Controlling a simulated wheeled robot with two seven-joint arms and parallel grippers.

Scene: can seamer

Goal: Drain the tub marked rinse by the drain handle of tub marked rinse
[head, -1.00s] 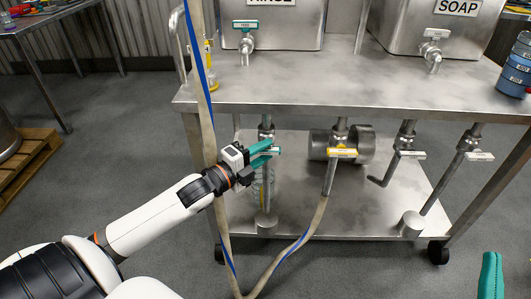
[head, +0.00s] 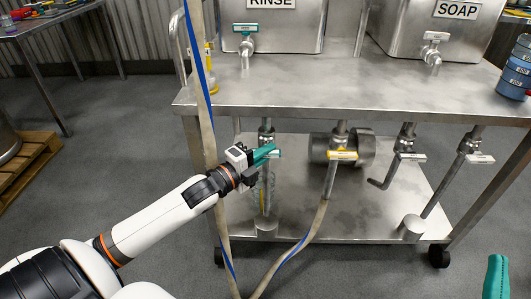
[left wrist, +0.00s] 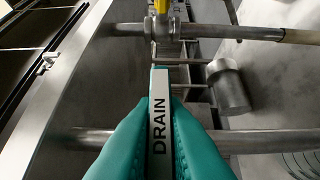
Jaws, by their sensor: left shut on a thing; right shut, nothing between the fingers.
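The tub marked RINSE (head: 280,35) stands on the cart top at the upper middle, cut off by the frame. Below the top, under this tub, a drain valve has a handle (head: 277,154) with a pale label and a teal edge. My left gripper (head: 268,153) is shut on that handle. In the left wrist view the handle (left wrist: 158,125), lettered DRAIN, lies between the teal fingers, pointing away from the camera. The fingers partly cover it. My right gripper (head: 497,278) shows only as a teal tip at the lower right, away from the cart.
The yellow-handled valve (head: 342,154) with a hose sits just right of the held handle. Further right are two white-handled drain valves (head: 408,156). A blue-striped hose (head: 204,100) hangs close to my left gripper. The SOAP tub (head: 425,25) stands at right.

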